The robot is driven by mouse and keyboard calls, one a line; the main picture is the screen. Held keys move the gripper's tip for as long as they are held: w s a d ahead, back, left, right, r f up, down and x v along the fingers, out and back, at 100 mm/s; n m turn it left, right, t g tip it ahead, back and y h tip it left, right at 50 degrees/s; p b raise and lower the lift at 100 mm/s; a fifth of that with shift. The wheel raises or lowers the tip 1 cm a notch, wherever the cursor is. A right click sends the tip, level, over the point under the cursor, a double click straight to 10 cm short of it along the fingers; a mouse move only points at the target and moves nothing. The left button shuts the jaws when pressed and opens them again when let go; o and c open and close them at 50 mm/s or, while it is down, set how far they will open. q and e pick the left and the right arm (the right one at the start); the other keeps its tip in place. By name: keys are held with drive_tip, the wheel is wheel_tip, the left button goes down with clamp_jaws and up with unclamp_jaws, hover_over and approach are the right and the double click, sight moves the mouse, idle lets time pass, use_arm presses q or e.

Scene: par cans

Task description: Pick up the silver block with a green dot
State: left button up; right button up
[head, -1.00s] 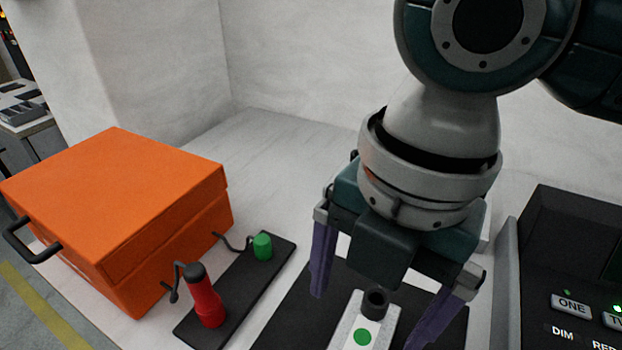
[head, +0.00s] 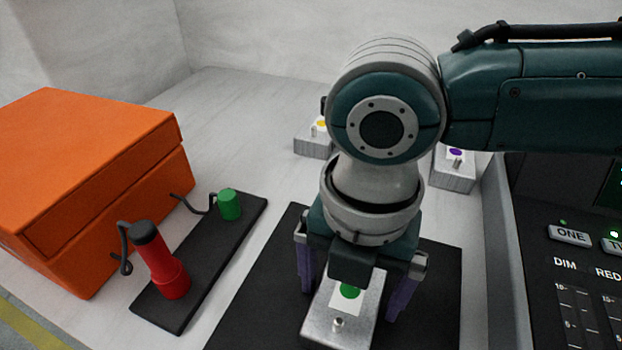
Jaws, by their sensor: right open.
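The silver block with a green dot (head: 362,325) sits on a black mat (head: 258,312) at the bottom centre of the head view. Its top has a white label with the green dot and a small metal stud near the front. My right gripper (head: 351,304) is above it, pointing down, open, with one purple finger on each side of the block. The gripper's body hides the block's rear part. I cannot tell whether the fingers touch it. My left gripper is not in view.
Silver blocks with a yellow dot (head: 312,147) and a purple dot (head: 454,179) stand behind. An orange case (head: 85,170) is at left. A black strip (head: 205,275) holds a red cylinder (head: 163,265) and a green cap (head: 230,205). A dark console (head: 560,200) bounds the right.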

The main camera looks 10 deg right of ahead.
drive_tip(key=shift+f, duration=0.1)
clamp_jaws()
idle(0.8)
